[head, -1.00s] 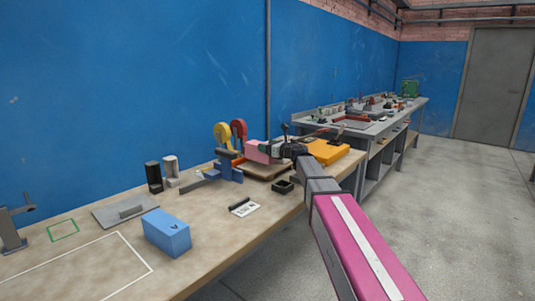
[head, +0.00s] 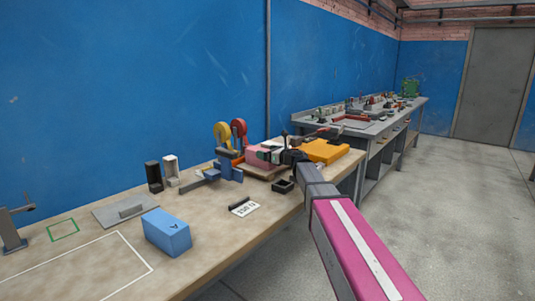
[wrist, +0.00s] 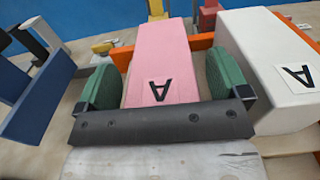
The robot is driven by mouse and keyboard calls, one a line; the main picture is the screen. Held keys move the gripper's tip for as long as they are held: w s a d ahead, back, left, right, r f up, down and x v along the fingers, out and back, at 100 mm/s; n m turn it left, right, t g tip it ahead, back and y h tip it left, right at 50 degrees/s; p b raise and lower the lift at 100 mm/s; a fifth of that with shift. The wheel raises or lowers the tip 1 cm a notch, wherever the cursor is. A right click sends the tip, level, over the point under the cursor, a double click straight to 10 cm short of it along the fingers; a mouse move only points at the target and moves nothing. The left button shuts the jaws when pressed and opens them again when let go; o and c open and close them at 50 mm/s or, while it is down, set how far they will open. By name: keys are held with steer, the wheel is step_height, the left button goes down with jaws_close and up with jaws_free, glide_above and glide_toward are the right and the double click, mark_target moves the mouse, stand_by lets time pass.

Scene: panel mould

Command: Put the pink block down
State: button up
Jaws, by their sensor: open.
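The pink block (wrist: 162,62), marked with a letter A, lies between the two green pads of my gripper (wrist: 166,84) in the wrist view. The pads stand apart, with a narrow gap on each side of the block. In the head view the pink block (head: 257,157) sits low on a tan board (head: 263,174), partly hidden by my gripper (head: 272,156). A white block (wrist: 270,70), also marked A, is close on the right of the pink block in the wrist view.
Orange bars (wrist: 202,41) run behind the blocks. A blue tape dispenser-like stand (head: 228,165) is left of the board. An orange box (head: 325,151) is to the right, a black open box (head: 283,187) in front. A blue block (head: 166,232) stands farther left on the bench.

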steer(key=v, duration=1.2)
